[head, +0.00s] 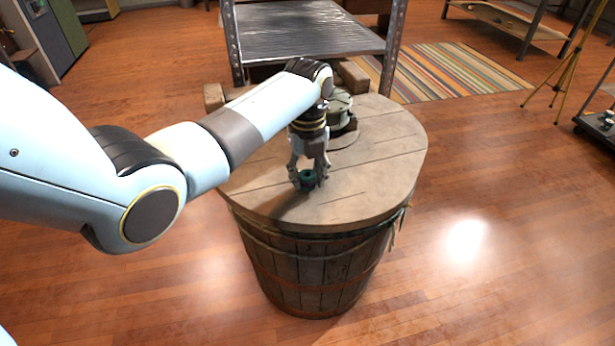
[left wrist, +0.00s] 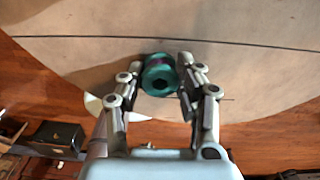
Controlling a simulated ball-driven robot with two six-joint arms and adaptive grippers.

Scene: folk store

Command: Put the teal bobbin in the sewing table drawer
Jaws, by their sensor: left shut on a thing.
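The teal bobbin (head: 308,180) is at the front part of the wooden barrel top (head: 375,165). My left gripper (head: 308,184) points down over it and is shut on it. In the left wrist view the bobbin (left wrist: 160,76) sits between the two fingertips (left wrist: 162,82), its round end with a dark centre hole facing the camera. I cannot tell whether the bobbin still touches the barrel top. The sewing table drawer is not seen in these views. My right gripper is not in view.
A dark round metal item (head: 340,112) stands on the barrel top behind my gripper. A metal shelf rack (head: 310,35) stands right behind the barrel. A striped rug (head: 455,72) lies at the back right. The wooden floor right of the barrel is clear.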

